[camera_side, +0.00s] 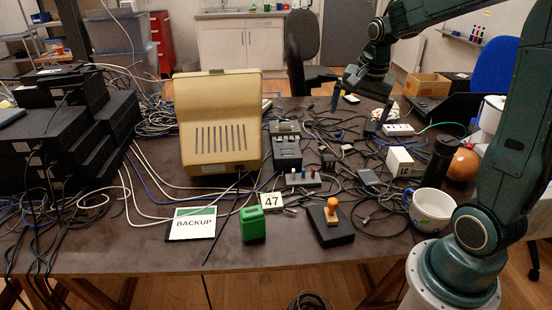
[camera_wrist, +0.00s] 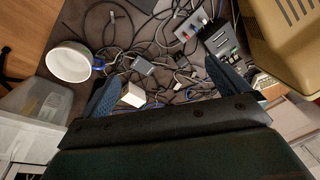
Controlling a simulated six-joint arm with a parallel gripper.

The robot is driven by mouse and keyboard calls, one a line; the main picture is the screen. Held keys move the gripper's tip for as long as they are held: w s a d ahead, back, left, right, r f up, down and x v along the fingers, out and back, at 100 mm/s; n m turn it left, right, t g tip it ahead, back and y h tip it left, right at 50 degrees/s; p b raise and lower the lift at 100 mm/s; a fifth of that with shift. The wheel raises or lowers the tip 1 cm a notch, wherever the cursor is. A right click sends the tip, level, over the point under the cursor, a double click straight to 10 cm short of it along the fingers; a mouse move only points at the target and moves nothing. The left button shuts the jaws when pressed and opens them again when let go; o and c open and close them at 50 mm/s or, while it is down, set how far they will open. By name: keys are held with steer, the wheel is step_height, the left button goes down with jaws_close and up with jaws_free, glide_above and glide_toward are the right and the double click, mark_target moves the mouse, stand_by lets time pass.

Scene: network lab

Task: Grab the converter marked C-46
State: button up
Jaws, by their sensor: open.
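No marking C-46 is legible in either view, so I cannot tell which device is that converter. Several small boxes lie among tangled cables, including a grey box (camera_side: 369,177), which also seems to show in the wrist view (camera_wrist: 144,67). A white box (camera_side: 400,160) with an unclear dark mark stands to its right; it shows near my left finger in the wrist view (camera_wrist: 133,95). My gripper (camera_side: 360,108) hangs over the far right part of the table. Its fingers are wide apart with nothing held between them, also in the wrist view (camera_wrist: 160,70).
A beige monitor (camera_side: 218,125) and a dark upright device (camera_side: 287,150) stand mid-table. Cables cover much of the table.

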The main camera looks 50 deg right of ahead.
steer(key=w+d+f+m+g, duration=0.1)
steer(key=d+f+m, duration=0.45)
steer(key=d, duration=0.25)
steer(key=m+g+y, duration=0.1)
steer(key=m, duration=0.4)
glide_above(369, 176)
step_height(369, 176, down, 10)
steer(key=shift+a, duration=0.2)
steer(key=shift+f, duration=0.1)
steer(key=shift+f, duration=4.2)
steer(key=shift+f, duration=2.55)
steer(key=shift+c, duration=0.4)
